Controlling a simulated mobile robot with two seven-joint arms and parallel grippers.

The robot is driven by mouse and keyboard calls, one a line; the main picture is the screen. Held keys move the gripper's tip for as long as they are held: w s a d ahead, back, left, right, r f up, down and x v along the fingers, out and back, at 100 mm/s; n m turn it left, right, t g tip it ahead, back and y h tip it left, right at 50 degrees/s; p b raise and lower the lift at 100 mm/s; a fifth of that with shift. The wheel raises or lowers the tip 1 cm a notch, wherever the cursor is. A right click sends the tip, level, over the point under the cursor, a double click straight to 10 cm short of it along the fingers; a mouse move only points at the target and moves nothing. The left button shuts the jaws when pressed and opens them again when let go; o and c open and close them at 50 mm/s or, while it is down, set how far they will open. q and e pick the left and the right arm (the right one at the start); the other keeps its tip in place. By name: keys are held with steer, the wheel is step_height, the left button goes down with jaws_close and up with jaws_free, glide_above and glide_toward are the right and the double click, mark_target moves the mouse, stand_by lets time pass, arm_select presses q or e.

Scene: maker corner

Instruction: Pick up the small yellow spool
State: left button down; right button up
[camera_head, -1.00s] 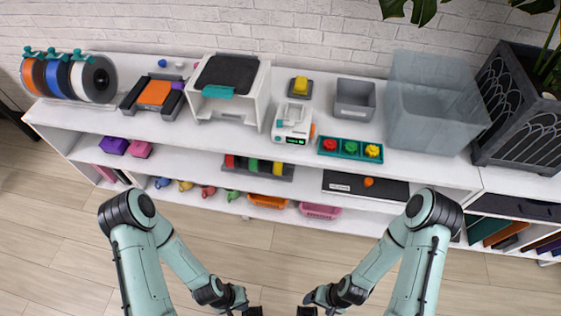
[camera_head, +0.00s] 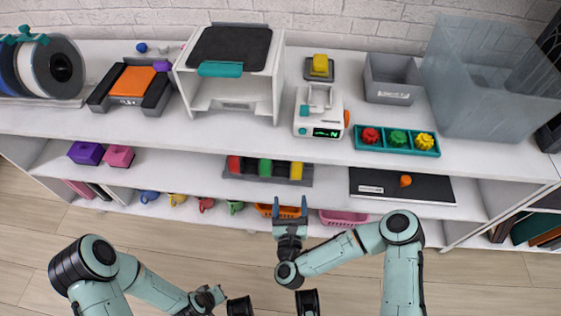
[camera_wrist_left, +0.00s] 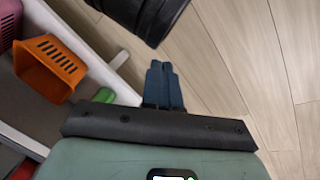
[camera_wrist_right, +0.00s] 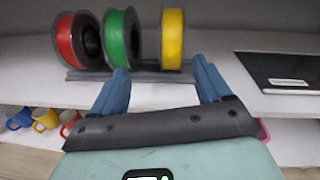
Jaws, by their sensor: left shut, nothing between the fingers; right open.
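The small yellow spool (camera_head: 297,171) stands at the right end of a dark rack on the middle shelf, beside a green spool (camera_head: 265,168) and a red spool (camera_head: 235,165). In the right wrist view the yellow spool (camera_wrist_right: 172,40) stands upright ahead of the fingers, slightly right of centre. My right gripper (camera_head: 290,207) is open and empty, in front of the shelf and short of the spool; it also shows in the right wrist view (camera_wrist_right: 161,70). My left gripper (camera_wrist_left: 160,68) is shut and empty, low over the floor away from the shelf.
The rack (camera_wrist_right: 95,75) sits close to the shelf's front edge, under the top board. A black panel (camera_head: 375,188) with an orange knob lies to its right. Mugs (camera_head: 177,199), an orange basket (camera_wrist_left: 50,65) and a pink basket (camera_head: 343,217) are on the lower shelf.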

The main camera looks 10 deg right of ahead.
mark_target(296, 171)
steer(key=w+d+m, duration=0.1)
steer(key=w, duration=0.1)
steer(key=w+d+m+h+b, duration=0.1)
steer(key=w, duration=0.2)
steer(key=w+d+b, duration=0.1)
steer(key=w, duration=0.1)
steer(key=shift+w+d+r+m+h, duration=0.1)
steer(key=shift+w+r+m+h, duration=0.2)
steer(key=shift+w+m, duration=0.1)
steer(key=b+x, duration=0.1)
steer(key=x, duration=0.4)
steer(key=shift+w+f+b, duration=0.2)
steer(key=shift+w+b, duration=0.05)
steer(key=shift+b, duration=0.1)
steer(key=shift+w+d, duration=0.15)
steer(key=shift+w, duration=0.05)
steer(key=c, duration=1.2)
arm_select(q)
steer(key=s+a+f+g, duration=0.1)
steer(key=s+a+f, duration=0.1)
steer(key=f, duration=0.4)
steer(key=shift+s+f+n, duration=0.2)
steer(key=shift+s+n, duration=0.1)
steer(key=shift+s, duration=0.5)
arm_select(e)
steer(key=shift+r, duration=0.1)
steer(key=shift+c, duration=0.5)
